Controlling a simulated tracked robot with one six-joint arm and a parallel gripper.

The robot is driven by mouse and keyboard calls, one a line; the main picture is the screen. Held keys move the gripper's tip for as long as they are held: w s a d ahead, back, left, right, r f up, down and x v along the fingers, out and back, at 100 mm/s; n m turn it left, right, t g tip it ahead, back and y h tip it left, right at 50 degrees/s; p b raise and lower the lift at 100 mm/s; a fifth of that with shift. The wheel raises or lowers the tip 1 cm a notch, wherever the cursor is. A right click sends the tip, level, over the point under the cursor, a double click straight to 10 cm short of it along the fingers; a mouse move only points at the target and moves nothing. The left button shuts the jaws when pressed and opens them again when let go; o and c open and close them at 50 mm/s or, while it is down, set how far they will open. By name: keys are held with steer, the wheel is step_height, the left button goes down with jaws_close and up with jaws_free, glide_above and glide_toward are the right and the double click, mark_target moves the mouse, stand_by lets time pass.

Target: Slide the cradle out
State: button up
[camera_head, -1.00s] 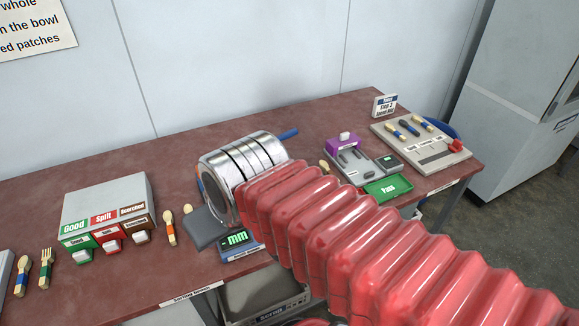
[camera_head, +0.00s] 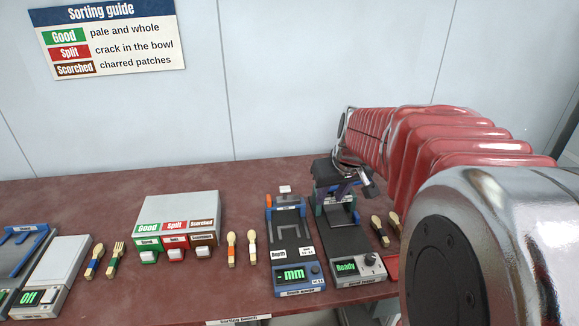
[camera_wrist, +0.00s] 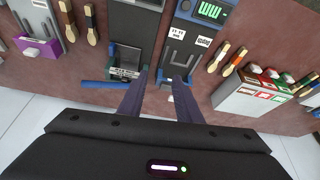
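The press-like unit (camera_head: 344,240) has a screen reading Ready and a dark flat bed. It also shows in the wrist view (camera_wrist: 133,30). Its far end holds a small dark tray-like part (camera_wrist: 125,72), possibly the cradle, beside a blue bar (camera_wrist: 98,85). To its left in the head view stands the depth gauge (camera_head: 290,245) with an mm screen; it also shows in the wrist view (camera_wrist: 190,35). My gripper (camera_head: 343,190) is over the far end of the Ready unit. In the wrist view its fingers (camera_wrist: 161,78) are apart, with nothing held between them.
A sorting box (camera_head: 180,212) labelled Good, Split and Scorched stands left of the gauge. Wooden spoons (camera_head: 241,248) lie between them, and more spoons (camera_head: 379,230) lie right of the Ready unit. My arm hides the right of the bench. The wall is close behind.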

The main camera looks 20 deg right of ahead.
steer(key=m, duration=0.1)
glide_toward(357, 214)
steer(key=w+v, duration=0.1)
steer(key=v, duration=0.4)
steer(key=shift+s+a+r+g, duration=0.2)
steer(key=shift+s+r+g, duration=0.1)
steer(key=shift+r, duration=0.1)
steer(key=x, duration=1.4)
steer(key=shift+d+r, duration=0.1)
steer(key=shift+c, duration=0.3)
jaws_close()
